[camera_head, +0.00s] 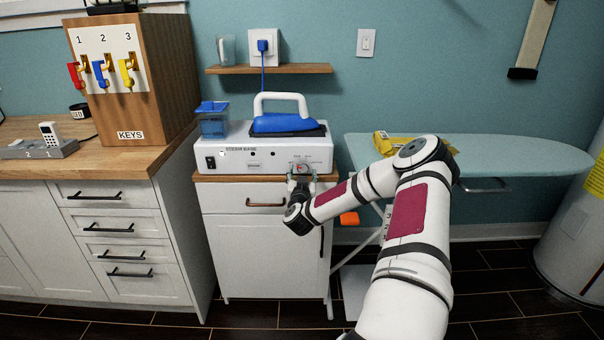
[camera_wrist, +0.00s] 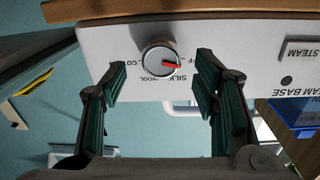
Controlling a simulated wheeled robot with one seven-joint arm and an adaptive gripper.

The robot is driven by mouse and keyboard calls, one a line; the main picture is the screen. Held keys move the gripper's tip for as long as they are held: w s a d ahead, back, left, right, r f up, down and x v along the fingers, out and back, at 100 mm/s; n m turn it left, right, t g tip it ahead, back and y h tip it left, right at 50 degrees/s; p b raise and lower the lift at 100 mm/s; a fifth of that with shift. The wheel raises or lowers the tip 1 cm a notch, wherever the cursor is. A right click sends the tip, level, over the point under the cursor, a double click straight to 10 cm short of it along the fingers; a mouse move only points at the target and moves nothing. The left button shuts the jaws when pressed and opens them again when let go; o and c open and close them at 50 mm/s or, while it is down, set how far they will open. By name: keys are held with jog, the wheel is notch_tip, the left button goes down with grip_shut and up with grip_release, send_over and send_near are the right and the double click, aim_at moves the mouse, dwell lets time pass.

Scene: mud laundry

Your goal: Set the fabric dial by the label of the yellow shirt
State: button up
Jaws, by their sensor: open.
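The fabric dial (camera_wrist: 158,60) is a round silver knob with a red pointer on the front of the white steam base (camera_head: 215,150). In the wrist view, which shows the base upside down, the pointer points right, by letters ending in "FF". "SILK", "WOOL" and a partly hidden "CO" are printed around the dial. My gripper (camera_wrist: 161,76) is open, one finger on each side of the dial; I cannot tell whether they touch it. In the head view my gripper (camera_head: 300,183) is at the dial. The yellow shirt (camera_head: 398,147) lies folded on the ironing board, with a small unreadable tag.
A blue and white iron (camera_head: 283,122) rests on the base, beside a blue water tank (camera_head: 213,124). The ironing board (camera_head: 510,152) stands right, partly behind my arm. A key cabinet (camera_head: 160,65) stands left on the wooden counter. A shelf (camera_head: 270,69) hangs above.

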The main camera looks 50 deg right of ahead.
aim_at(303, 167)
jog(key=shift+x, duration=1.15)
jog(key=c, duration=1.2)
jog(key=shift+o, duration=0.2)
